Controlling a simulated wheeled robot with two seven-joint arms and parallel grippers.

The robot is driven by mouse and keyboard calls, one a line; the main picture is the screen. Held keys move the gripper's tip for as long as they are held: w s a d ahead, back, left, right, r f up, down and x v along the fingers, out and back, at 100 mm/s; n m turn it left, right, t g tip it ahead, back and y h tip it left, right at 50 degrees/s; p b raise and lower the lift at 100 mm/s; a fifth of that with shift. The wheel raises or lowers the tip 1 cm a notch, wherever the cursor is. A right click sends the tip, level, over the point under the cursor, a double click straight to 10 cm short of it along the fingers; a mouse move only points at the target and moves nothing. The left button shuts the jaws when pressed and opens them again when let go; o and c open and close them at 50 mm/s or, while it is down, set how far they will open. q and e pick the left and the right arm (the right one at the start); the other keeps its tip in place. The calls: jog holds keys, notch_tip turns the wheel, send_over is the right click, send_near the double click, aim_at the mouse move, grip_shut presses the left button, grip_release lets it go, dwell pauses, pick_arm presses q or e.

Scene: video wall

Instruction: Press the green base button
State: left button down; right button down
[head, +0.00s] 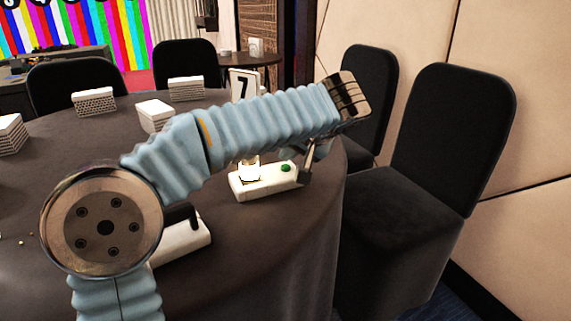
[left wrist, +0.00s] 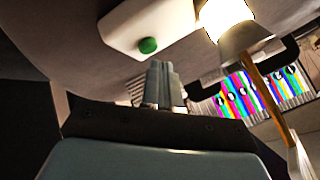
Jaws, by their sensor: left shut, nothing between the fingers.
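The green button (head: 286,168) sits on top of a white base (head: 262,187) near the right edge of the round table. A bright glowing part stands on the base, left of the button. My left gripper (head: 305,177) points down just right of the button, partly hidden by my arm. In the left wrist view its fingers (left wrist: 162,82) are together and empty, with the green button (left wrist: 148,46) just beyond their tips on the white base (left wrist: 125,22). I see no clear contact. My right gripper is not in view.
The dark-clothed table (head: 255,250) also holds a second white base (head: 183,247), partly behind my arm, a number 7 card (head: 244,82) and white stacks (head: 155,114). Black chairs stand around it, one close at right (head: 440,150). A padded wall is behind them.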

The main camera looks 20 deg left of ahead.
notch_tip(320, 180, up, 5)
jog(key=p, duration=0.4)
jog(key=shift+p, duration=0.3)
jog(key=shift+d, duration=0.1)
